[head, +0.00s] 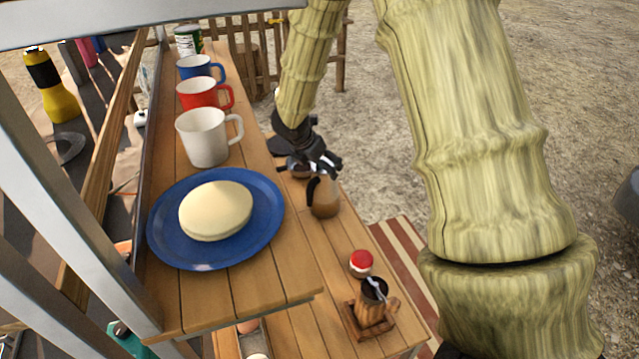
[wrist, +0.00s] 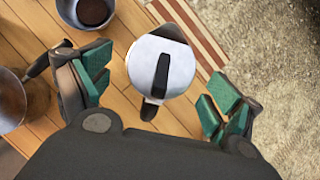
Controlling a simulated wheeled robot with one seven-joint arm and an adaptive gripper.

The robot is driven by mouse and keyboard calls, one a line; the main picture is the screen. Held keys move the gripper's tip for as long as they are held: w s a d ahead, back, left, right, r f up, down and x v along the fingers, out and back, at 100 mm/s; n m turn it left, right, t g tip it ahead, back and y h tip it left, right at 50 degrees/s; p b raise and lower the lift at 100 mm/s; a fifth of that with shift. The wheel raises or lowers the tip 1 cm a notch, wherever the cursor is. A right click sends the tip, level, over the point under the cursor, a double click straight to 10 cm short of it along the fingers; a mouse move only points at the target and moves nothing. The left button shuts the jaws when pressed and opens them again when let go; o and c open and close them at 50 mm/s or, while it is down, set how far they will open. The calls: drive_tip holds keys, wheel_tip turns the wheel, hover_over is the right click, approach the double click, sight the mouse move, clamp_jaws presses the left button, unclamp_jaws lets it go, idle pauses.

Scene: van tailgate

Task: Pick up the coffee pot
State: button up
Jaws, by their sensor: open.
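The coffee pot (head: 323,197) stands upright on the lower wooden shelf in the head view. It has a dark handle on its left side and a brown lower part. In the wrist view the coffee pot (wrist: 161,67) shows from above, with a silver lid and a black lid strip. My gripper (head: 322,165) is over the pot in the head view. In the wrist view my gripper (wrist: 160,95) is open, with one green-padded finger on each side of the pot and visible gaps between. Nothing is held. The pot's top is partly hidden by the gripper in the head view.
On the upper shelf stand a blue plate (head: 158,232) with a pale round item, and white (head: 203,140), red (head: 200,95) and blue (head: 194,68) mugs. A metal pan (wrist: 12,100) lies left in the wrist view.

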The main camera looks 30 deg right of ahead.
drive_tip(key=shift+d+f, duration=0.2)
drive_tip(key=shift+f, duration=0.15)
drive_tip(key=c, duration=1.8)
drive_tip(key=shift+c, duration=0.2)
drive_tip(key=shift+r, duration=0.15)
